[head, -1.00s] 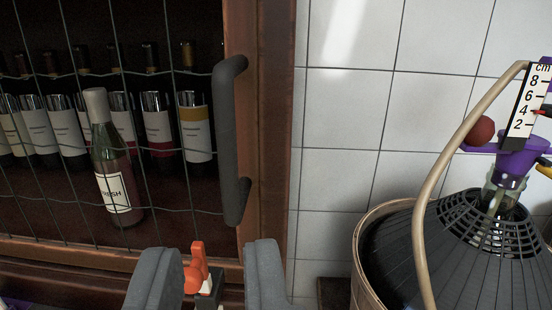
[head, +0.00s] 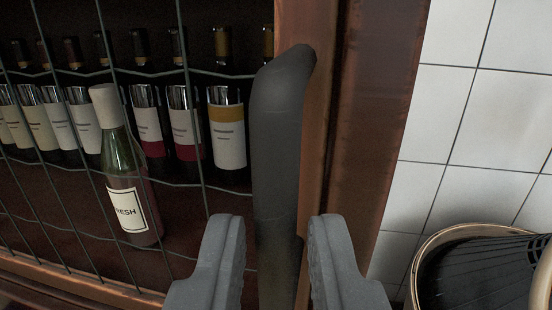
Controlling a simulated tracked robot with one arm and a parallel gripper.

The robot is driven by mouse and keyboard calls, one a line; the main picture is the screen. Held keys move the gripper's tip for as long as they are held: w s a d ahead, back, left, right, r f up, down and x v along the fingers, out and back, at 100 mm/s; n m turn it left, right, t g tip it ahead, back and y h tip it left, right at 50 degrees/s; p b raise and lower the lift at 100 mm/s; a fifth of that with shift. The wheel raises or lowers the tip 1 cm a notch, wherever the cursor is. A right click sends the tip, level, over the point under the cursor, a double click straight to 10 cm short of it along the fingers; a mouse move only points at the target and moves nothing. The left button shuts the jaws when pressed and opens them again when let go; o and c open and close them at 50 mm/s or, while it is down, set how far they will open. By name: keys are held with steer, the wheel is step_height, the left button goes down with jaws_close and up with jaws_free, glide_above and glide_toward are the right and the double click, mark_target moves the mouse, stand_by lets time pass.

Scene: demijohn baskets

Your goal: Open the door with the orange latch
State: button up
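The door (head: 325,185) has a reddish-brown frame and a wire grid, with bottles behind it. Its thick dark grey upright handle (head: 278,130) stands on the right side of the door. My gripper (head: 279,225) is open, with one finger left and one right of the handle's lower part. A gap shows on each side between finger and handle. I cannot tell how deep the handle sits between the fingers. The orange latch is not in view now.
A green bottle with a "FRESH" label (head: 130,205) stands in front of several labelled bottles (head: 185,130) inside. A white tiled wall (head: 470,110) is to the right. A basket (head: 425,255) with a dark ribbed cover stands at lower right.

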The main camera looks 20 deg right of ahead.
steer(key=shift+x, duration=1.4)
